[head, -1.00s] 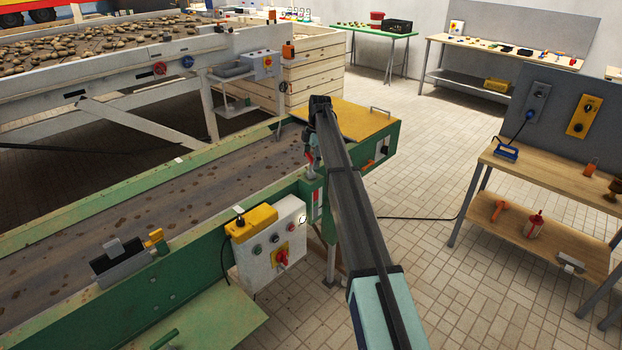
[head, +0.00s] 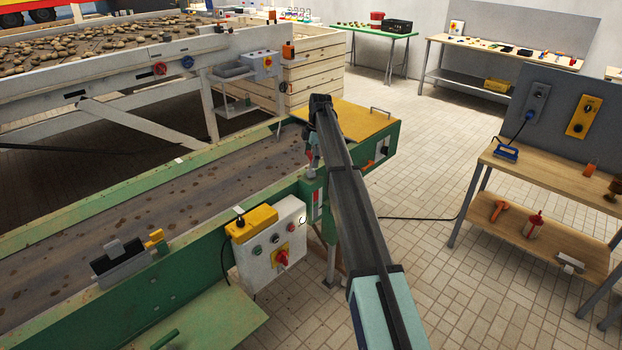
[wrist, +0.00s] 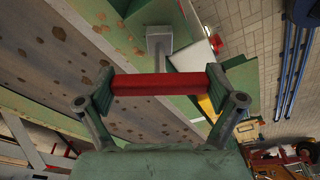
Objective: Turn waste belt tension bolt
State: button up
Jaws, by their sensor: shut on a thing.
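My gripper (wrist: 158,88) is shut on a red bar (wrist: 155,84), which spans between its two fingers in the wrist view. I cannot tell from the picture whether the bar is the head or handle of the tension bolt, or a tool on it. A grey block with a short stem (wrist: 160,40) shows just beyond the bar, on the green belt frame. In the head view my gripper (head: 313,150) is at the near side of the green waste belt (head: 215,190), close to its yellow end cover (head: 355,121). My arm hides most of the grip there.
A white control box (head: 271,245) with a red switch hangs on the belt's near side. A workbench (head: 540,165) stands at the right, a potato conveyor (head: 110,70) behind left. The tiled floor between belt and workbench is clear except for a dark cable (head: 420,218).

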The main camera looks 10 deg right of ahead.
jog(key=shift+r+p, duration=0.6)
jog(key=shift+r, duration=1.45)
jog(key=shift+s+a+r+p, duration=0.2)
jog(key=shift+a+r+p, duration=0.2)
jog(key=shift+p, duration=0.2)
jog(key=m+p, duration=0.1)
jog(key=m, duration=0.4)
jog(key=m+t, duration=0.1)
jog(key=m, duration=0.3)
jog(key=r+m+h+p, duration=0.1)
jog(key=m, duration=0.4)
jog(key=shift+s+d+m+t+p, duration=0.1)
jog(key=shift+d+m+t+p, duration=0.2)
jog(key=shift+t, duration=0.1)
jog(key=m, duration=0.4)
jog(key=shift+w+r+h, duration=0.1)
jog(key=shift+w+h, duration=0.15)
jog(key=shift+h, duration=0.15)
jog(key=shift+d, duration=0.1)
